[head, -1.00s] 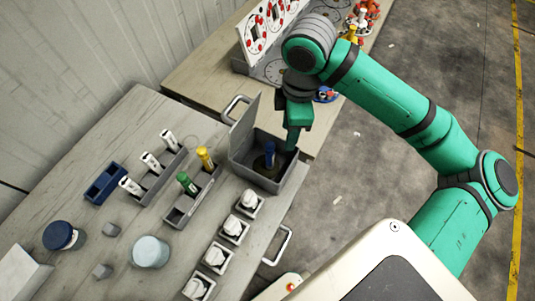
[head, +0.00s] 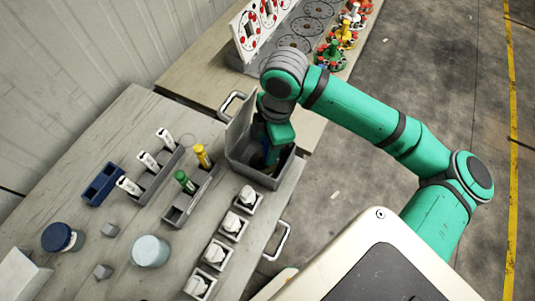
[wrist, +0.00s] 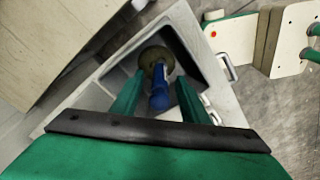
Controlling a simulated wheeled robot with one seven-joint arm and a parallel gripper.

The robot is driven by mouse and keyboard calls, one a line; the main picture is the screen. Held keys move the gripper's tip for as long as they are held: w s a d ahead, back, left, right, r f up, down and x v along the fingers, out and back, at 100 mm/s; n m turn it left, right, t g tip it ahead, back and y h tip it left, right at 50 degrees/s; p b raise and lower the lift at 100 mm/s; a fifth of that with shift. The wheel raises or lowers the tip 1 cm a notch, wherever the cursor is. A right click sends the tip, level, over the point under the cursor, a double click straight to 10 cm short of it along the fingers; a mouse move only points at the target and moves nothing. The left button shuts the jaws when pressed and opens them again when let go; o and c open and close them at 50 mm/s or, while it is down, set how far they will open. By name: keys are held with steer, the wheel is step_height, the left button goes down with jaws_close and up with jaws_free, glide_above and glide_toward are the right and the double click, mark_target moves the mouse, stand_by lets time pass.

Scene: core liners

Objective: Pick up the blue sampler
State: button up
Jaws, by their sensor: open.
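The blue sampler (wrist: 158,90) stands in the open grey box (wrist: 208,62), its blue end pointing up toward the wrist camera. A round brownish disc (wrist: 154,55) shows at its far end. My gripper (wrist: 157,95) is open, with one green finger on each side of the blue sampler; whether they touch it I cannot tell. In the head view my gripper (head: 271,155) reaches down into the grey box (head: 276,182) and mostly hides the sampler there.
The box's raised lid (head: 243,118) stands close left of my gripper. A rack with green and yellow samplers (head: 181,212), white-capped tubes (head: 149,162), a blue tray (head: 103,184) and several small white-topped holders (head: 232,225) share the table.

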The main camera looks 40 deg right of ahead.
mark_target(265, 154)
steer(key=f, duration=0.4)
steer(key=shift+w+a, duration=0.1)
steer(key=shift+a, duration=0.3)
steer(key=shift+c, duration=0.3)
jaws_close()
